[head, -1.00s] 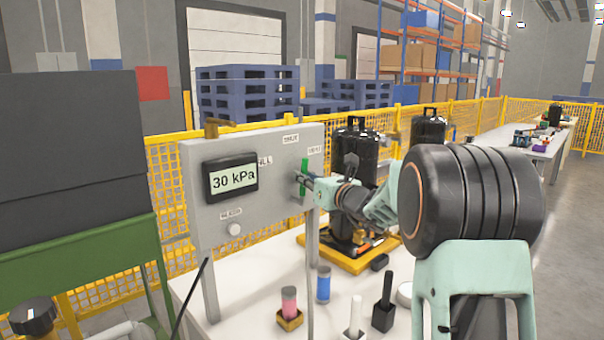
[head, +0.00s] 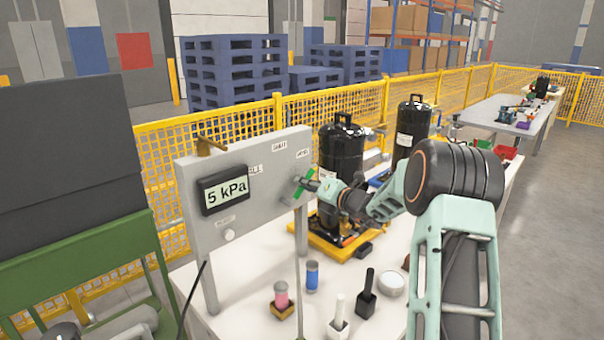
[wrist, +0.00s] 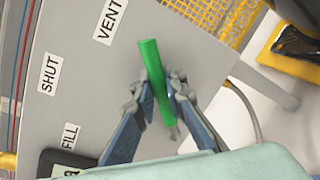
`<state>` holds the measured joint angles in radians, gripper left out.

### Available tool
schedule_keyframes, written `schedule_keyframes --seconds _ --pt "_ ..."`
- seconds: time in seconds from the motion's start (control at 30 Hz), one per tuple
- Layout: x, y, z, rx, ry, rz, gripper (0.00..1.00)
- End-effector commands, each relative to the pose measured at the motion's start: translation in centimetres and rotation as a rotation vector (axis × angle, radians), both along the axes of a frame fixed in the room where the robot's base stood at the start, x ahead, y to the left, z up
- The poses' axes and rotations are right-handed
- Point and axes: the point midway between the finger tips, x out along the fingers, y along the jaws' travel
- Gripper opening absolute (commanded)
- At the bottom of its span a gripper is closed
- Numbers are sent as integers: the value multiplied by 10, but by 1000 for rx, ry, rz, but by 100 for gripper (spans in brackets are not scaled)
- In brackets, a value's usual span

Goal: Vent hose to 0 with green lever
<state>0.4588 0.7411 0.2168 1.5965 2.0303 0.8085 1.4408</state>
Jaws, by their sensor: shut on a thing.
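The green lever (head: 304,184) is on the right of the grey panel's face, below the VENT label, and leans with its upper end to the right. My gripper (head: 309,186) is at the lever. In the wrist view my gripper (wrist: 163,96) is shut on the green lever (wrist: 151,65), with one finger on each side of its shaft. The gauge display (head: 225,191) on the grey panel (head: 260,205) reads 5 kPa. The VENT label (wrist: 109,21) and the SHUT label (wrist: 50,73) show beside the lever. I cannot make out the hose for certain.
Black cylinders (head: 342,150) stand behind the panel, one on a yellow base (head: 318,243). A blue-topped bottle (head: 312,277), a pink bottle (head: 281,295) and black and white handled tools stand on the white table (head: 240,310). A yellow fence (head: 250,120) runs behind.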

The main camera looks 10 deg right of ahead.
Motion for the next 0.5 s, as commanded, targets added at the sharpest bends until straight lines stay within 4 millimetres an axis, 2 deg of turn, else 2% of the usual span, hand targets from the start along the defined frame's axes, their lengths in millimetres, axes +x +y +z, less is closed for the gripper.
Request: schedule_keyframes --seconds 0.5 --pt "1 -3 -4 42 30 -1 0"
